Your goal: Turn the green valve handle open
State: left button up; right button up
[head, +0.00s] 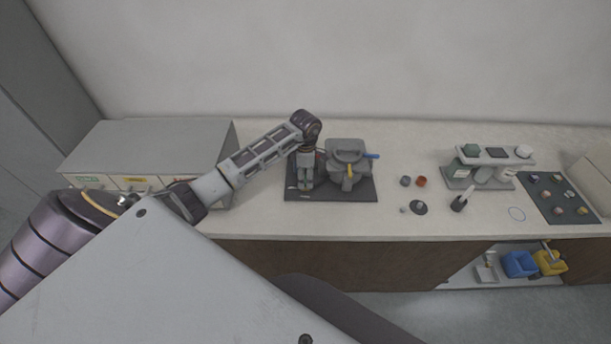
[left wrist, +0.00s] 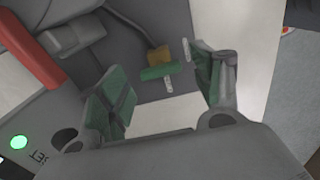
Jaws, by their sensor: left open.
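The green valve handle (left wrist: 158,72) shows in the left wrist view as a short bar beside a brass-coloured fitting (left wrist: 160,54). A small pale piece sticks out just below it. My left gripper (head: 305,186) points down at the left side of the grey mounting press (head: 348,181). In the left wrist view its two green-padded fingers (left wrist: 163,77) are apart, on either side of the handle in the picture. I cannot tell whether either finger touches it. In the head view the gripper appears to hide the green handle. My right gripper is not in view.
The press has a blue lever (head: 371,156), a yellow lever (head: 349,170) and a red bar (left wrist: 28,48). It stands on a dark mat (head: 365,194). A grey drawer cabinet (head: 150,150) is left; small cups and a rack (head: 490,152) are right.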

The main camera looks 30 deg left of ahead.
pick_arm(q)
jog(key=shift+f, duration=0.45)
jog(key=shift+c, duration=0.5)
jog(key=c, duration=0.9)
